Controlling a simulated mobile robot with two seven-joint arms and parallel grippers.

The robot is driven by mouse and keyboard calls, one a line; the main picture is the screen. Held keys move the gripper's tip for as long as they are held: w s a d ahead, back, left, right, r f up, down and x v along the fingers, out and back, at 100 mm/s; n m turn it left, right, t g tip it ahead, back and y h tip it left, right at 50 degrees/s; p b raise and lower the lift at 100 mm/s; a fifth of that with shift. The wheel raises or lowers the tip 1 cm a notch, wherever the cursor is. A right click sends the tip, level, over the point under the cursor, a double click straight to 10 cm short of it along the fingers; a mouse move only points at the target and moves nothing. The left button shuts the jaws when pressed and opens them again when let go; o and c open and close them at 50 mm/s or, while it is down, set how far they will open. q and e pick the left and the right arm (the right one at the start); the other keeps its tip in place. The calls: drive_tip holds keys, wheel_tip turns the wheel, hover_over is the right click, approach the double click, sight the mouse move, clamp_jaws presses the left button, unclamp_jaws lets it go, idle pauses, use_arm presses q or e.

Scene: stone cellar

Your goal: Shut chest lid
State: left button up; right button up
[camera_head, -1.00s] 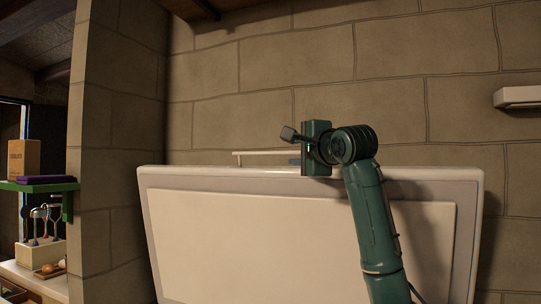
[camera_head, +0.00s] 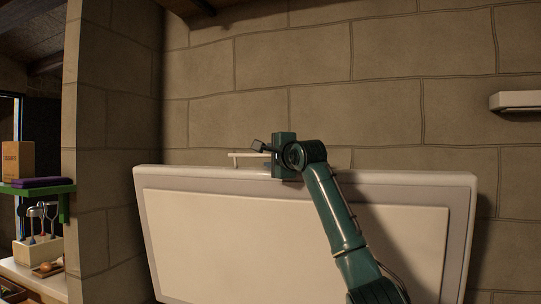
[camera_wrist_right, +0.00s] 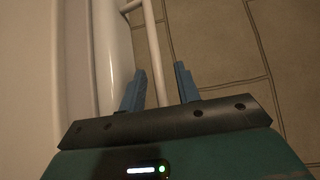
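The chest lid (camera_head: 300,232) is a large pale panel standing raised, close to the stone wall. A thin white handle bar (camera_head: 248,154) shows just above and behind its top edge. The chest body and my left gripper are out of view.
A stone wall (camera_head: 400,110) rises behind the lid, and a stone pillar (camera_head: 112,120) stands at the left. A green shelf (camera_head: 48,189) with a box and a counter with utensils are at far left. A pale ledge (camera_head: 515,101) juts out at upper right.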

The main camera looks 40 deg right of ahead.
clamp_jaws()
drive_tip(key=shift+f, duration=0.1)
idle(0.5)
